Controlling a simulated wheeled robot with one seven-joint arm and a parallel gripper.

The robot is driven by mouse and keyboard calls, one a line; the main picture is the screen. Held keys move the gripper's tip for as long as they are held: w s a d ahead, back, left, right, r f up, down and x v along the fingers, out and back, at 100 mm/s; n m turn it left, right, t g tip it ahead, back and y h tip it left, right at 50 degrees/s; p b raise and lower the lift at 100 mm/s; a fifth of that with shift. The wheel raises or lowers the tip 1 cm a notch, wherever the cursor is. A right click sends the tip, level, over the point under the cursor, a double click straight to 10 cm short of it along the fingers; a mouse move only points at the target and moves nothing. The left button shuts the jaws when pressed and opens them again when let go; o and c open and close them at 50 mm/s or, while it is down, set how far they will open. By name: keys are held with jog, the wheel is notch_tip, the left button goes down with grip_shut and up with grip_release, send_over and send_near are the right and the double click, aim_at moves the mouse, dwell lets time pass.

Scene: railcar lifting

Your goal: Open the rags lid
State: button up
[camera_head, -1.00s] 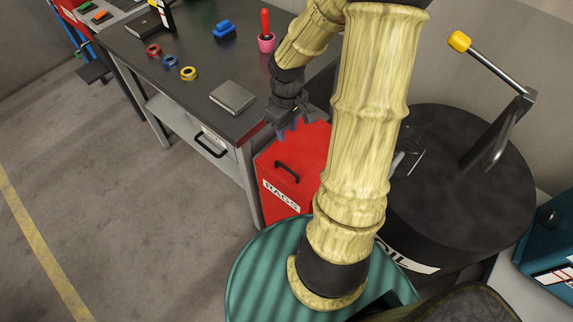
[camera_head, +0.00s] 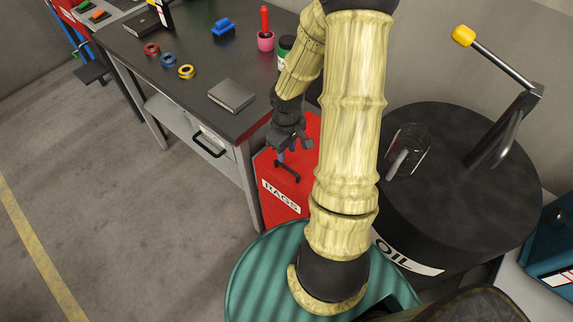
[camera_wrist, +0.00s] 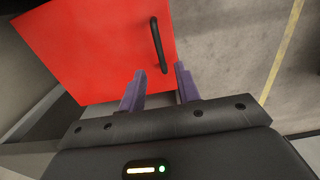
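The red rags bin stands on the floor beside the workbench, with a white RAGS label (camera_head: 281,196) on its front. Its red lid (camera_head: 305,150) looks closed, and it also shows in the wrist view (camera_wrist: 90,45). A black handle (camera_wrist: 158,45) sits near the lid's edge; in the head view it is partly behind my gripper. My gripper (camera_head: 282,158) is over the lid, close to the handle. In the wrist view my gripper's purple fingers (camera_wrist: 160,82) are apart with nothing between them, and the handle lies just beyond the fingertips. Contact cannot be told.
The black workbench (camera_head: 180,85) on the left holds a grey box (camera_head: 231,95), tape rolls and a pink cup (camera_head: 265,41). A black oil drum (camera_head: 460,190) with a crank stands right of my arm. The floor (camera_head: 110,200) at left is clear.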

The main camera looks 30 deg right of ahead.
aim_at(287, 167)
notch_tip(287, 167, down, 7)
jog(key=shift+b, duration=0.85)
grip_shut()
